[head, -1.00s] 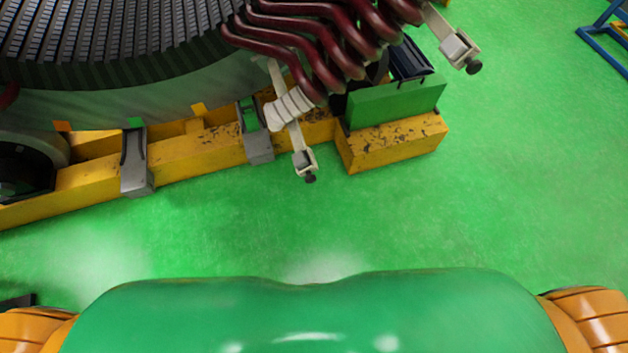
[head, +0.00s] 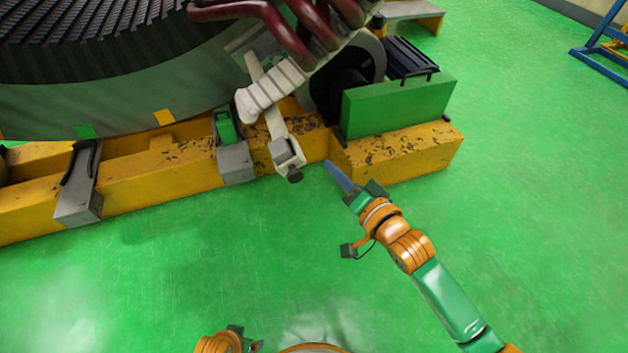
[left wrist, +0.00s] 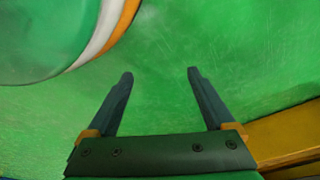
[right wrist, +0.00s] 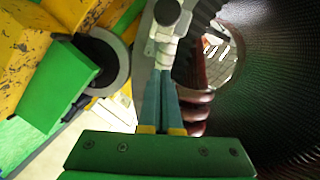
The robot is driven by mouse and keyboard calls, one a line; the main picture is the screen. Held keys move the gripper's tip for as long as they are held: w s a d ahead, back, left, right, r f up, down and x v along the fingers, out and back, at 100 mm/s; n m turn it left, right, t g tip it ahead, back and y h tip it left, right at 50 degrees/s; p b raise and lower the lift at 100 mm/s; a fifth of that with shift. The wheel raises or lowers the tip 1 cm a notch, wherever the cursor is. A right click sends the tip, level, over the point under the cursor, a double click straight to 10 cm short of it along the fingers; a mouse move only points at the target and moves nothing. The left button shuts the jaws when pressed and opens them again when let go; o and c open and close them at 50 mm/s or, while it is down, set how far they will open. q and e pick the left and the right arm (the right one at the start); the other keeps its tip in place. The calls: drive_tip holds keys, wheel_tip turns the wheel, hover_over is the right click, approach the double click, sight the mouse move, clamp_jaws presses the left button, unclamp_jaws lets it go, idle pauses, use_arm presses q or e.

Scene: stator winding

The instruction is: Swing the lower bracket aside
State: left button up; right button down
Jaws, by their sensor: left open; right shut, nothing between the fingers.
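The lower bracket (head: 273,118) is a pale bar with a block and a dark knob at its lower end, angled down in front of the yellow beam. White-wrapped coil ends lie across it. My right gripper (head: 330,166) is shut and empty, its fingertips a little right of the knob in the head view. In the right wrist view, the bracket's knobbed end (right wrist: 166,35) appears just beyond the shut fingers (right wrist: 160,85); I cannot tell whether they touch. My left gripper (left wrist: 160,75) is open and empty over green floor in the left wrist view.
The large stator (head: 120,85) with dark red coils (head: 300,25) rests on a yellow beam (head: 140,165). A green box (head: 398,105) sits on the beam's right end. Grey clamps (head: 236,163) stand along the beam. The green floor in front is clear.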

sight(300, 161)
drive_tip(key=a+f, duration=0.1)
drive_tip(key=w+a+b, duration=0.1)
drive_tip(key=a+f+b, duration=0.1)
drive_tip(key=shift+w+a+f, duration=0.35)
use_arm(q)
drive_tip(key=w+r, duration=0.3)
drive_tip(key=r, duration=0.2)
drive_tip(key=shift+d+r, duration=0.25)
drive_tip(key=shift+d, duration=0.05)
use_arm(e)
drive_tip(key=shift+s+a+f, duration=0.1)
drive_tip(key=shift+a, duration=0.2)
drive_tip(key=shift+f, duration=0.1)
